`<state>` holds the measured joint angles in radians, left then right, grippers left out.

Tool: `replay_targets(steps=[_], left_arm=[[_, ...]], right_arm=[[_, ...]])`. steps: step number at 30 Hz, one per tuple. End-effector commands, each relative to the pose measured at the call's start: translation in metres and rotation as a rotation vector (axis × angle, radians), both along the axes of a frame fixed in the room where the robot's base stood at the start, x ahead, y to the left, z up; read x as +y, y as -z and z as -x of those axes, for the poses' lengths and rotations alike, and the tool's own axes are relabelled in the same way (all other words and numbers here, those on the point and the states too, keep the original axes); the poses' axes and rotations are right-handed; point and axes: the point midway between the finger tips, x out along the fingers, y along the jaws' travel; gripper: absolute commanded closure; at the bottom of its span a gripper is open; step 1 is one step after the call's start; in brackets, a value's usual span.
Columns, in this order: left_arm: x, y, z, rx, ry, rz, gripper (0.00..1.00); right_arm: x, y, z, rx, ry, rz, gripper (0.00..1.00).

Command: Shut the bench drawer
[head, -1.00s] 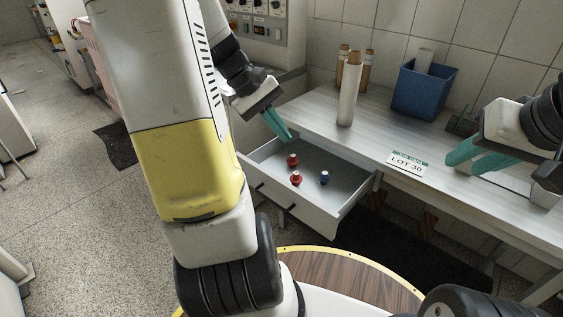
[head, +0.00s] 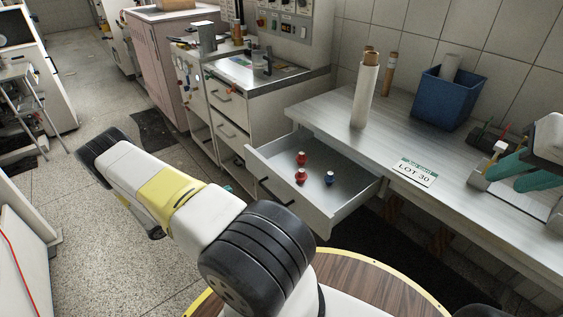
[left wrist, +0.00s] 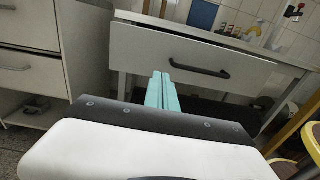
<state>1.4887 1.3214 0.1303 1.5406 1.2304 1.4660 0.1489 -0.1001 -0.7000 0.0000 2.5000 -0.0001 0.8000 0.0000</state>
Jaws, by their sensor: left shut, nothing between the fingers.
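The bench drawer (head: 316,207) is pulled out from under the bench's left end. My right gripper (head: 512,172) looks open over the bench's right part.
The bench top (head: 330,112) carries a paper roll (head: 365,92), a blue bin (head: 447,97) and a LOT 30 label (head: 415,172). A cabinet with drawers (head: 232,108) stands left of the bench. The floor (head: 105,110) further left is clear.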

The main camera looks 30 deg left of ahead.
Motion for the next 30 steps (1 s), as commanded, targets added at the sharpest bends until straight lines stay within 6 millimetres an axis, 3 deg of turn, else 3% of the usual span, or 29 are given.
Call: replay_targets(steps=[5, 21, 30], left_arm=[[0.0, 0.006, -0.003, -0.006, -0.026, 0.017, 1.0], [-0.041, 0.006, -0.1, -0.004, -0.021, 0.016, 1.0], [-0.05, 0.006, -0.124, -0.004, -0.023, 0.015, 1.0]], right_arm=[[0.0, 0.0, 0.0, 0.0, 0.0, 0.0, 0.68], [0.0, 0.0, 0.0, 0.0, 0.0, 0.0, 0.68], [0.0, 0.0, 0.0, 0.0, 0.0, 0.0, 0.68]])
